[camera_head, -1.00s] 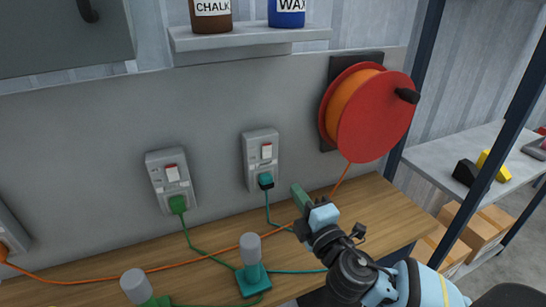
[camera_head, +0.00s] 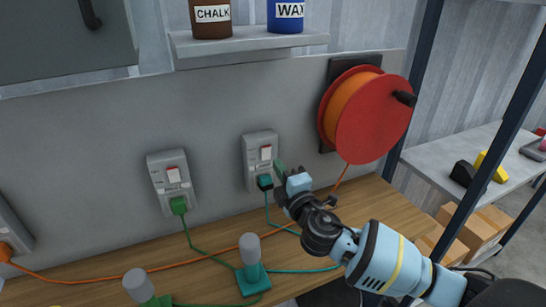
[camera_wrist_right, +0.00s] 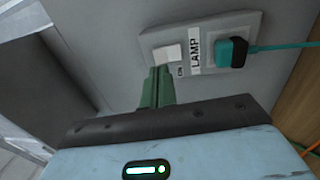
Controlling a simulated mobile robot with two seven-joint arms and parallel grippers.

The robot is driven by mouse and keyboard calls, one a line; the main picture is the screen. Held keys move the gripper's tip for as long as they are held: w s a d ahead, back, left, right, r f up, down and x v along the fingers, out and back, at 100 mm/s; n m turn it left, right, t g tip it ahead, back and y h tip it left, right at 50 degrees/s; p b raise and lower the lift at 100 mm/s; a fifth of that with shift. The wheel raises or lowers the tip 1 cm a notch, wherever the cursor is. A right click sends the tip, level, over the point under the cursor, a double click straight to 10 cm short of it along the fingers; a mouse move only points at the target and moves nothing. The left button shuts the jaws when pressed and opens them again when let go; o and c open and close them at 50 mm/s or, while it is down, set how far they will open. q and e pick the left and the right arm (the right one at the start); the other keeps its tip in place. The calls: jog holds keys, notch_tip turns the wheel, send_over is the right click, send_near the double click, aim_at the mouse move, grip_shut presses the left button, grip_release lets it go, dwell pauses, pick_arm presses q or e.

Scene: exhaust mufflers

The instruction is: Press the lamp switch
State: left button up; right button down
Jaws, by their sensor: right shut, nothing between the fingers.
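In the right wrist view the rocker (camera_wrist_right: 168,54) sits beside a LAMP label (camera_wrist_right: 195,53) and the teal plug (camera_wrist_right: 232,52). My right gripper (camera_head: 279,167) is shut and empty, its green fingers just beside the plate in the head view. In the wrist view the fingertips (camera_wrist_right: 159,72) are right by the rocker's edge; I cannot tell whether they touch it. My left gripper is out of view.
A second switch plate (camera_head: 157,187) with a green plug (camera_head: 178,205) is to the left. A red cable reel (camera_head: 370,125) hangs at right. A shelf (camera_head: 245,48) is above. Grey-topped lamps on teal (camera_head: 253,282) and green bases stand on the wooden bench (camera_head: 215,233) among cables.

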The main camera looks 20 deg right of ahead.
aim_at(268, 150)
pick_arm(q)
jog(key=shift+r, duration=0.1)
pick_arm(e)
jog(key=shift+w+r, duration=0.15)
jog(key=shift+w, duration=1.05)
jog(key=shift+w+r, duration=0.1)
jog(key=shift+w, duration=1.05)
jog(key=shift+w+r, duration=0.15)
jog(key=shift+r, duration=0.05)
